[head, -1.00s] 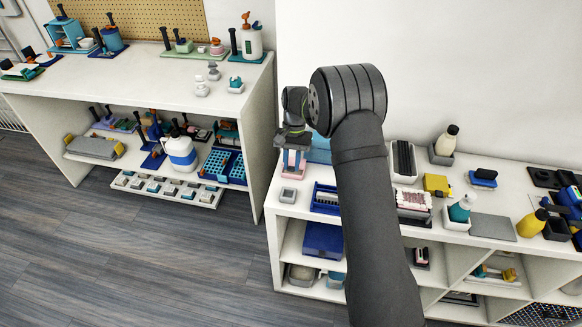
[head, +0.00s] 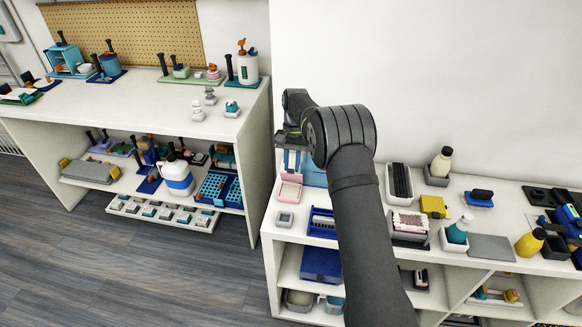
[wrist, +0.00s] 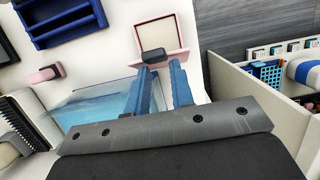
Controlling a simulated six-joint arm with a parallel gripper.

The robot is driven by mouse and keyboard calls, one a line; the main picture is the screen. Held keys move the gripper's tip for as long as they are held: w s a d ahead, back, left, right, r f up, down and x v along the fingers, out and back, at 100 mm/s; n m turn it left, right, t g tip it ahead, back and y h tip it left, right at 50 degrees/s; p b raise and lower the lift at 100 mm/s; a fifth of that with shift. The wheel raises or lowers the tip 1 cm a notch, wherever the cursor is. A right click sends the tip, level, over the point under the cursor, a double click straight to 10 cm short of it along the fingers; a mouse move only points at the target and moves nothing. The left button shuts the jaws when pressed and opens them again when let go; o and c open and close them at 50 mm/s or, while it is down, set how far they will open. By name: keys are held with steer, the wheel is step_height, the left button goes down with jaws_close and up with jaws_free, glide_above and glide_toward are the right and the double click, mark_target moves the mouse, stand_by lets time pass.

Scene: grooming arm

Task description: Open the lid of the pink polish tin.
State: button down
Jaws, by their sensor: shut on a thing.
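The pink polish tin (head: 290,191) stands at the left end of the right-hand white counter. In the wrist view it is a square pink frame around a pale beige middle (wrist: 160,34). A small dark tab (wrist: 153,54) sits at its near edge, at my fingertips. My gripper (wrist: 162,68) has two blue fingers pointing down at this edge, shut on the tab side of the lid with a gap between them. In the head view my gripper (head: 291,172) is just behind the tin, partly hidden by my wrist. The lid's exact angle is unclear.
A translucent blue sheet (wrist: 92,108) lies beside the tin. A small pink piece with a dark end (wrist: 45,74) and a dark blue rack (wrist: 65,20) are near. A small grey box (head: 285,219) stands in front of the tin, close to the counter edge.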

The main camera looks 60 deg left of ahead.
steer(key=shift+w+a+f, duration=0.1)
steer(key=shift+w+a, duration=0.15)
stand_by(0.4)
steer(key=c, duration=1.2)
jaws_free()
steer(key=shift+c, duration=0.2)
steer(key=v, duration=1.2)
